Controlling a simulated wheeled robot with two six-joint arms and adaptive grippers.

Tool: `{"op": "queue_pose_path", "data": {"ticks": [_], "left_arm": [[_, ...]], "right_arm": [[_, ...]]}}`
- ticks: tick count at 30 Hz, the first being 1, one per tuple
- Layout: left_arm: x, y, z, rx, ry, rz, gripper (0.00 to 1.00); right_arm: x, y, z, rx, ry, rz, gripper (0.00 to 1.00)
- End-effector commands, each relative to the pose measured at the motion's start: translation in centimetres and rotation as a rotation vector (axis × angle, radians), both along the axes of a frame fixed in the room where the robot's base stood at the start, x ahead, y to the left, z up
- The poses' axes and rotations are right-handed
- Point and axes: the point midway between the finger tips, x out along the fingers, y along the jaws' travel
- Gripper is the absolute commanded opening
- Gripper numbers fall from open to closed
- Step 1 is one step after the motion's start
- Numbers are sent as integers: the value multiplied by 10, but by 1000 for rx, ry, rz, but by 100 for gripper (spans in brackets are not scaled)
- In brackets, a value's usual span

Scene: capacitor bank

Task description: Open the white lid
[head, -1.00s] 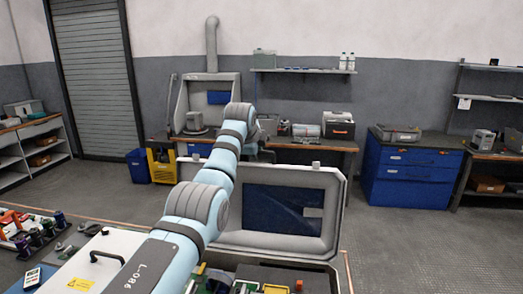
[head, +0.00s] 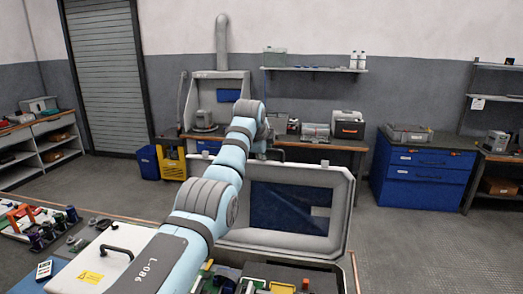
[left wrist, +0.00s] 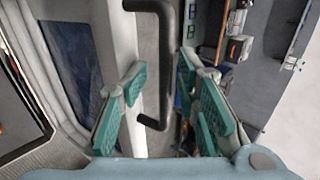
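The white lid (head: 335,215) stands upright and open on its case in the head view, its blue inner panel facing me. It also fills the left side of the left wrist view (left wrist: 118,50). A dark bar handle (left wrist: 167,50) sits along its far side. My left gripper (head: 272,138) is beyond the lid's top edge, mostly hidden by my arm. In the left wrist view its teal finger pads (left wrist: 163,85) are apart, one on each side of the handle. I see no firm grip. My right gripper is not in view.
A white box cover with a black handle (head: 118,250) and a yellow sticker lies at lower left. Coloured parts (head: 280,287) show inside the case. A workbench (head: 345,143) with tools stands behind the lid. A blue cabinet (head: 420,180) is at right, with clear floor before it.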

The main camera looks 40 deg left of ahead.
Motion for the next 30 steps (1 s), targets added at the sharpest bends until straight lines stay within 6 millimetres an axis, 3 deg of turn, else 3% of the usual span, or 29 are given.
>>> {"op": "queue_pose_path", "data": {"ticks": [5,16,30], "left_arm": [[-10,-4,13,2,-4,1,29],[-71,-31,76,1,-2,0,29],[-78,-34,82,-1,2,0,29]], "right_arm": [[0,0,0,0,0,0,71],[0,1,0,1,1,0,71],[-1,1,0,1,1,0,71]]}}
